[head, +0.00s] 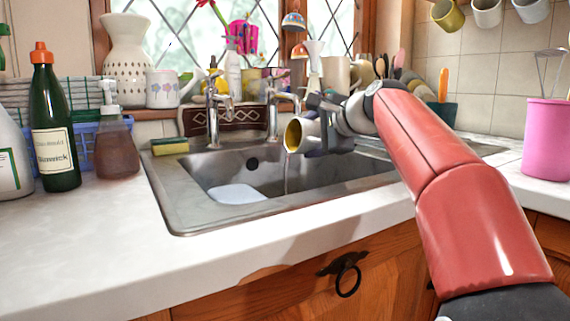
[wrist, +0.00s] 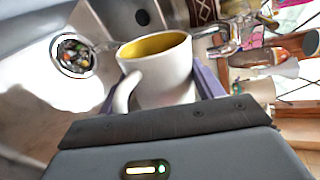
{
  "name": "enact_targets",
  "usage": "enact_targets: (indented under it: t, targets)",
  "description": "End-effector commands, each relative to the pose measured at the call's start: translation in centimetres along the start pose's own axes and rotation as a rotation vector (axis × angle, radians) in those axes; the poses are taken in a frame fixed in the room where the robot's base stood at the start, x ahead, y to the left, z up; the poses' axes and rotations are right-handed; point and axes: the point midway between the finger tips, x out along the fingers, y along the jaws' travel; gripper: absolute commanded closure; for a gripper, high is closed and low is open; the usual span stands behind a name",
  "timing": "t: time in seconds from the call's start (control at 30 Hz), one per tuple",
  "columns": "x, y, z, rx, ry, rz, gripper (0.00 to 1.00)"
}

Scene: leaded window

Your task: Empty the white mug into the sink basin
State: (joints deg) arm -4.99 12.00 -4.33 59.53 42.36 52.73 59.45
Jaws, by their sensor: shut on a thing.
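The white mug (head: 306,132), with a yellow inside, is held over the sink basin (head: 300,182) in the head view. It is tipped on its side, its mouth facing left, and a thin stream (head: 286,180) falls from its rim into the basin. My gripper (head: 318,128) is shut on the mug's body. In the wrist view the mug (wrist: 165,80) sits between the purple-grey fingers, its handle pointing to the lower left. The mug's bottom is hidden. The drain (wrist: 74,56) shows dark bits in it.
A pale flat shape (head: 238,194) lies in the basin. Taps (head: 214,115) stand behind it. A sponge (head: 169,146), a soap dispenser (head: 115,145) and a green bottle (head: 55,130) are at left. A pink container (head: 547,140) stands at right. The front counter (head: 90,250) is clear.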

Motion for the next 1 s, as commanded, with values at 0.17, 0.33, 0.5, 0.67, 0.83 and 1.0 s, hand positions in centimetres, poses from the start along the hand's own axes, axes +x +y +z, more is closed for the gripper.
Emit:
enact_targets:
  t: [0.17, 0.33, 0.5, 0.67, 0.83, 1.0]
  targets:
    - [-0.07, -0.11, 0.33, -0.022, 0.008, -0.003, 0.69]
    - [-0.13, -0.25, 0.47, -0.040, 0.015, -0.003, 0.69]
    - [-0.14, -0.28, 0.56, -0.059, 0.024, -0.002, 0.69]
    - [-0.15, -0.33, 0.67, -0.076, 0.030, -0.002, 0.69]
    - [-0.18, -0.38, 0.75, -0.096, 0.039, -0.002, 0.69]
    - [-0.20, -0.45, 0.86, -0.114, 0.046, -0.002, 0.69]
